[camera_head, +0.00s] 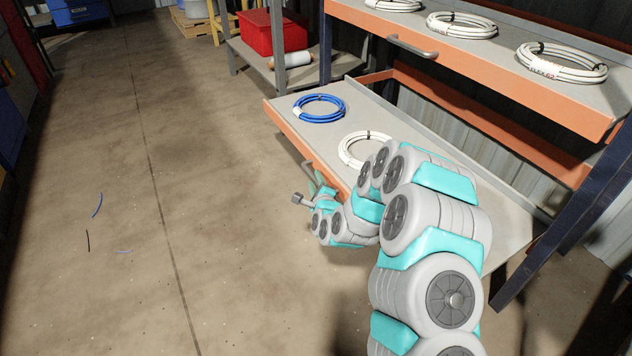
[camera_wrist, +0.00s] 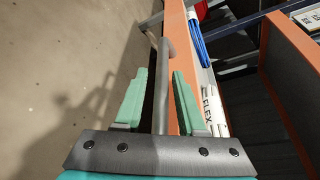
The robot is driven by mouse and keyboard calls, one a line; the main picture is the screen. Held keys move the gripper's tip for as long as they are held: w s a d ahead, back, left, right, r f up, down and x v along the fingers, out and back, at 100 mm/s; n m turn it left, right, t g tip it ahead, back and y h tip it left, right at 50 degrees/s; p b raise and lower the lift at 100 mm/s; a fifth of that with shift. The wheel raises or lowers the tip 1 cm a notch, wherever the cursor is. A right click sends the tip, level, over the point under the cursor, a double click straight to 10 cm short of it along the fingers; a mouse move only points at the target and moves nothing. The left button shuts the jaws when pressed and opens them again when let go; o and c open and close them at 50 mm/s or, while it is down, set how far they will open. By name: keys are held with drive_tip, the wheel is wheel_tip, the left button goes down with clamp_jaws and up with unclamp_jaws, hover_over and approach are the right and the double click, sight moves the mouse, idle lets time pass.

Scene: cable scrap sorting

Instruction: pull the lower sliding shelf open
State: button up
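The lower sliding shelf (camera_head: 285,122) is a grey board with an orange front edge, and it stands out in front of the rack frame. Its grey bar handle (camera_head: 308,172) is on the front edge and partly hidden by my gripper. My gripper (camera_head: 319,184) is at that handle. In the wrist view, the green fingers of my gripper (camera_wrist: 160,72) stand apart on either side of the handle bar (camera_wrist: 161,90), with visible gaps. The orange shelf edge (camera_wrist: 176,30) runs beside the bar. My arm hides the near part of the shelf.
On the lower shelf lie a blue cable coil (camera_head: 320,108) and a white coil (camera_head: 352,150). The upper shelf (camera_head: 480,72) carries several white coils. A red bin (camera_head: 272,32) stands behind. The floor (camera_head: 110,180) at left is open, with a few cable scraps.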

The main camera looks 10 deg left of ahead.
drive_tip(key=shift+o, duration=0.6)
drive_tip(key=shift+d, duration=0.1)
drive_tip(key=shift+s, duration=0.15)
drive_tip(key=shift+p+v, duration=0.4)
drive_tip(key=shift+v, duration=3.35)
drive_tip(key=shift+r, duration=0.15)
